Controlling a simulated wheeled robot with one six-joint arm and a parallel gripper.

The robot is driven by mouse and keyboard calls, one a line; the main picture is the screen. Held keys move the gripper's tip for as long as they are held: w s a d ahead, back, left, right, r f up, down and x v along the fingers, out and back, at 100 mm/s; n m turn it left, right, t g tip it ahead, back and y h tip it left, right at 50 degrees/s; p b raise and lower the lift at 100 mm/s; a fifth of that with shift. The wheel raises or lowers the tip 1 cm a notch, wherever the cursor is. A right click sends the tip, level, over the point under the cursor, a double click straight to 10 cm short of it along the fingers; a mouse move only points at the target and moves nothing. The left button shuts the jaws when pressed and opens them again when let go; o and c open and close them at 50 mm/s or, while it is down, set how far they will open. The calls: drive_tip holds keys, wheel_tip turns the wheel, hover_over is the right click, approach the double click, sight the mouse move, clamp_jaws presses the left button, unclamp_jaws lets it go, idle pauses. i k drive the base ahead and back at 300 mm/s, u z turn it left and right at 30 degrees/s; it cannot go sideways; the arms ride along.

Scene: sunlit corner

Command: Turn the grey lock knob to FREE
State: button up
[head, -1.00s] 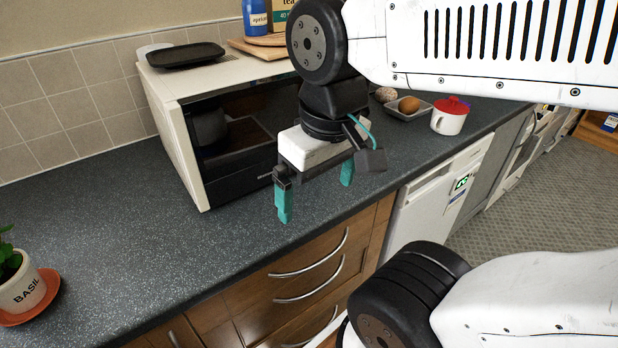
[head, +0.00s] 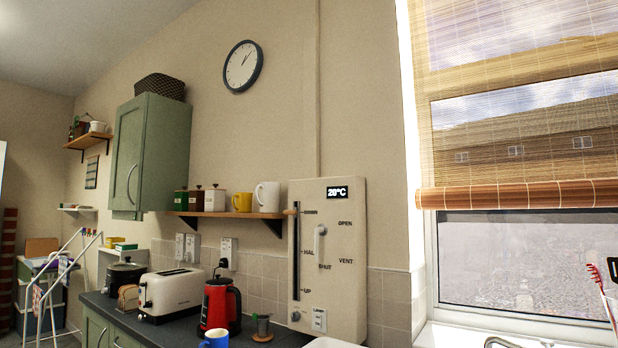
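A cream control panel (head: 350,278) hangs on the wall beside the window. Which way the knob points cannot be told. My gripper is not in this view.
A shelf of mugs and canisters (head: 222,214) is left of the panel. The window (head: 525,245) is right.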

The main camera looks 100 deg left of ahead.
sight(295, 315)
drive_tip(key=u, duration=3.05)
drive_tip(key=k, duration=0.5)
drive_tip(key=u, duration=1.05)
drive_tip(key=i, duration=0.9)
drive_tip(key=u, duration=0.75)
drive_tip(key=i, duration=0.95)
drive_tip(key=z, duration=0.55)
drive_tip(key=i, duration=0.85)
drive_tip(key=z, duration=0.7)
